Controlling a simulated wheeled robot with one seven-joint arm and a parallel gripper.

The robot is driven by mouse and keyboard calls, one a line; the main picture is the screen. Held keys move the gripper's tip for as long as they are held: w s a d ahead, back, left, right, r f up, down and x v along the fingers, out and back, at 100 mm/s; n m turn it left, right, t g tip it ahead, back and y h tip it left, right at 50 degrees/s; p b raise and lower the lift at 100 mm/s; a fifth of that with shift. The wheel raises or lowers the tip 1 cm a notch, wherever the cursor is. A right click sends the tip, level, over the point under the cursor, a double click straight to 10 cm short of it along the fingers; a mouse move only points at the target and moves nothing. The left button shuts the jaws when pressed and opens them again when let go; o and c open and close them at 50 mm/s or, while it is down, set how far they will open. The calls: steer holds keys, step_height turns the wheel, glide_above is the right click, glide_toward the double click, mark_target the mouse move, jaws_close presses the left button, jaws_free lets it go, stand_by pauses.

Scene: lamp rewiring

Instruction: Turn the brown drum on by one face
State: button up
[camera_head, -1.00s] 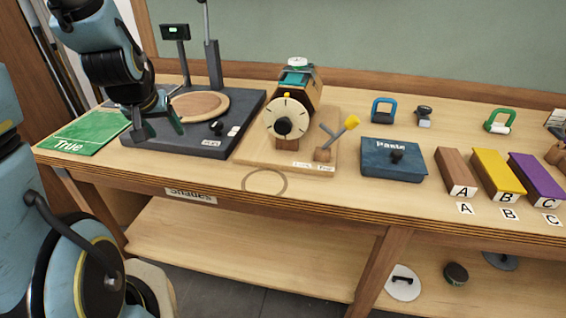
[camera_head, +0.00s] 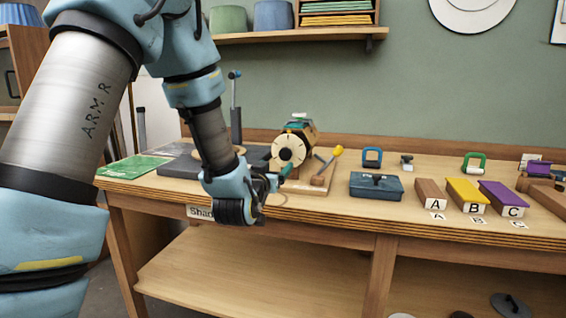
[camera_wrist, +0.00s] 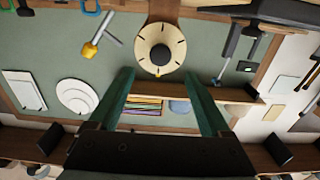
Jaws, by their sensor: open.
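The brown drum (camera_head: 302,133) sits on a wooden base on the bench in the head view, with a cream dial disc (camera_head: 288,151) on its front. The disc has dark tick marks and a black central knob. In the wrist view the disc (camera_wrist: 143,48) and its knob (camera_wrist: 160,54) are beyond the fingertips, with a small yellow mark at the rim. My gripper (camera_head: 282,177) is open and empty in front of the drum. Its two green fingers (camera_wrist: 159,78) are spread apart in the wrist view. The disc hides most of the drum's body there.
A yellow-tipped lever (camera_head: 338,151) stands right of the drum. A blue Paste box (camera_head: 376,187) and brown, yellow and purple blocks (camera_head: 466,194) lie farther right. A dark platform (camera_head: 182,167) and a green True card (camera_head: 134,168) are left. The bench front edge is below my gripper.

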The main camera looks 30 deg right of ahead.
mark_target(285, 156)
steer(key=p+x, duration=0.2)
steer(key=x, duration=0.7)
steer(key=shift+c, duration=0.3)
jaws_close()
steer(key=shift+f+n+b, duration=0.1)
steer(key=shift+n+b, duration=0.4)
steer(key=shift+b, duration=0.05)
steer(key=shift+n+b, duration=0.4)
steer(key=shift+b, duration=0.1)
steer(key=n+b, duration=0.4)
steer(key=shift+n+b, duration=2.25)
steer(key=shift+n, duration=0.45)
steer(key=shift+n+b, duration=0.3)
steer(key=shift+n, duration=0.2)
